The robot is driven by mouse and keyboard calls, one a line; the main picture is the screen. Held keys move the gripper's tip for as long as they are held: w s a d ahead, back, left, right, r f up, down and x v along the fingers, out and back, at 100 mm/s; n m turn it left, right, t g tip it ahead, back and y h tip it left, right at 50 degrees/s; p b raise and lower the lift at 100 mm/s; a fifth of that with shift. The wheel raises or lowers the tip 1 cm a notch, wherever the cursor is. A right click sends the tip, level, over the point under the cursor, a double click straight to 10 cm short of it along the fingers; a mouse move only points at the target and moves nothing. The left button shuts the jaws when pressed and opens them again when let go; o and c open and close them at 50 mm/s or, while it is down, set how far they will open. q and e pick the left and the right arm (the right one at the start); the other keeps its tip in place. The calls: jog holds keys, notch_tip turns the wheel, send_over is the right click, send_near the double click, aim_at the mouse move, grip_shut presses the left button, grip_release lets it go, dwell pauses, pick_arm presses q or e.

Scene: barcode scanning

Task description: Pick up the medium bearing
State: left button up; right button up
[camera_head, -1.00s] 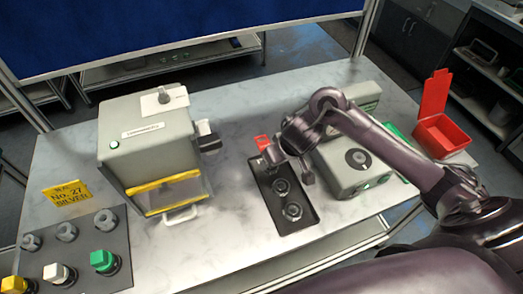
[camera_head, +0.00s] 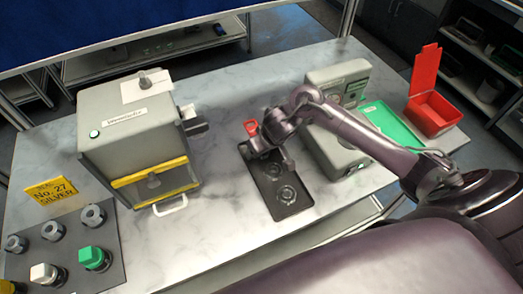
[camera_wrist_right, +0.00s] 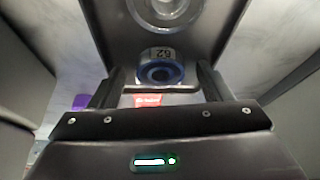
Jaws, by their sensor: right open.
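A black tray (camera_head: 262,192) lies on the marble table. Two round bearings show on it in the head view, one nearer the middle (camera_head: 275,168) and one nearer the front (camera_head: 286,195). My right gripper (camera_head: 272,157) is over the tray's back end, pointing down. In the right wrist view a small bearing with a blue ring and the mark "62" (camera_wrist_right: 160,73) sits between the open fingers of the right gripper (camera_wrist_right: 160,84), with no clear contact. A larger ring (camera_wrist_right: 165,8) shows at the top edge. I cannot tell which bearing is the medium one. My left gripper is out of view.
A grey boxy machine (camera_head: 135,130) with a yellow-edged window stands left of the tray. A grey device (camera_head: 335,145) stands close on its right. An open red box (camera_head: 433,108) and green tray (camera_head: 395,125) are at right. Buttons and rings sit front left.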

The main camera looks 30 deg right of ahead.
jog(key=c, duration=1.2)
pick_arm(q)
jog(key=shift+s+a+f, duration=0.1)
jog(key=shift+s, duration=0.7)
pick_arm(e)
jog(key=shift+o, duration=0.2)
